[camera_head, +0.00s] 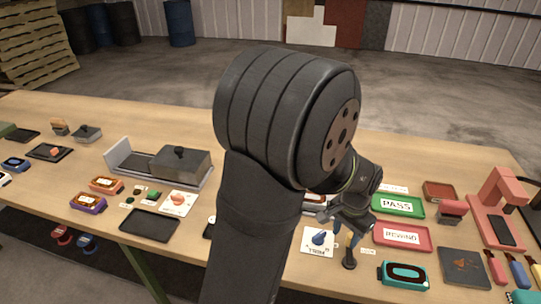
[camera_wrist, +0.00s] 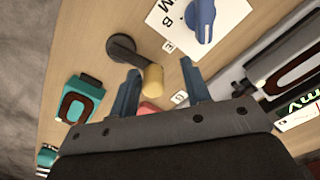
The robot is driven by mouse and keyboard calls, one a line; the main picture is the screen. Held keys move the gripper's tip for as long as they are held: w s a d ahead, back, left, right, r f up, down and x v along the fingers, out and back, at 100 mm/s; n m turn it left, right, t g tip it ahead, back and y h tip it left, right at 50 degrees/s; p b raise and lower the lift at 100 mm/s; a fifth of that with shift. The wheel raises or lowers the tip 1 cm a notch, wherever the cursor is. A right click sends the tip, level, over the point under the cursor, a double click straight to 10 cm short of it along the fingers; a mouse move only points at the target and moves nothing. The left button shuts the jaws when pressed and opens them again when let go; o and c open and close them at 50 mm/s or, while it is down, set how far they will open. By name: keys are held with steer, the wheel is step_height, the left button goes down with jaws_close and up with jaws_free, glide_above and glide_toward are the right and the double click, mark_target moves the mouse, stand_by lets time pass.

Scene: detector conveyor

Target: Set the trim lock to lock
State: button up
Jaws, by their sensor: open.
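The trim lock looks to be a dark pivoting lever (camera_wrist: 124,50) with a tan cylindrical knob (camera_wrist: 153,78) at its end; its round dark base (camera_head: 349,264) shows in the head view. Two small white labels lie beside it, too small to read surely. Next to it is a white TRIM plate (camera_head: 318,248) with a blue dial (camera_head: 320,238), also in the wrist view (camera_wrist: 200,18). My gripper (camera_wrist: 160,76) is open. Its blue-grey fingertips appear on either side of the tan knob in the wrist view; contact cannot be told. In the head view my gripper (camera_head: 345,226) is just above the lever.
A red REWIND panel (camera_head: 401,237) and green PASS panel (camera_head: 397,205) lie right of the lever. A teal device (camera_head: 403,274) is at the front right, near the table edge. A grey box on a rail (camera_head: 181,163) stands left. My arm hides the table's middle.

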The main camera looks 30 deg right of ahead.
steer(key=shift+r, duration=0.1)
step_height(320, 180, up, 16)
steer(key=s+d+n, duration=0.1)
steer(key=n, duration=0.3)
step_height(320, 180, down, 17)
steer(key=shift+d+f, duration=0.15)
jaws_close()
